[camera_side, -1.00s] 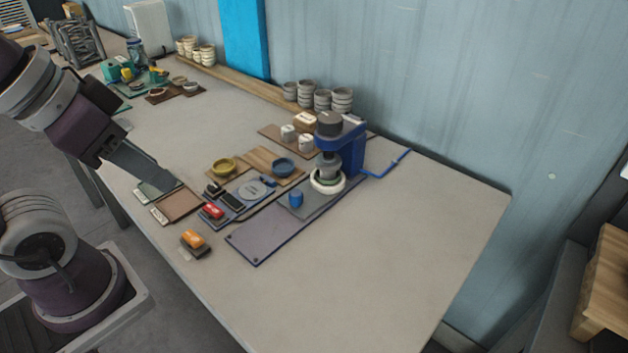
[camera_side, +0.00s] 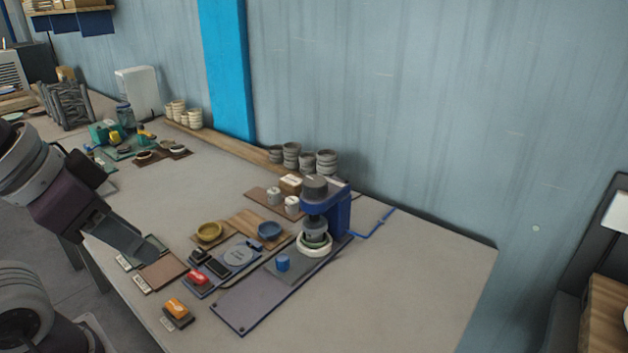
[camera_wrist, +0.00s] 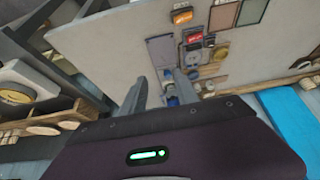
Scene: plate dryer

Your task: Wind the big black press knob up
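The press (camera_side: 340,212) is a blue upright frame near the back right of the table. Its big dark knob (camera_side: 315,186) sits on top, above a grey ram and a white ring (camera_side: 314,246). My gripper (camera_side: 148,258) is well to the left of the press, over the small trays at the table's front left, far from the knob. In the wrist view my gripper (camera_wrist: 161,78) has its two fingers apart with nothing held. Blue parts of the press (camera_wrist: 171,100) show small between the fingers; the knob is not clear there.
A grey base plate (camera_side: 258,295) with a blue cup (camera_side: 282,263) lies before the press. A yellow bowl (camera_side: 208,232), a blue bowl (camera_side: 270,230), a red stamp (camera_side: 197,276) and an orange block (camera_side: 177,308) lie left. Stacked grey cups (camera_side: 326,162) stand behind. The table's right side is clear.

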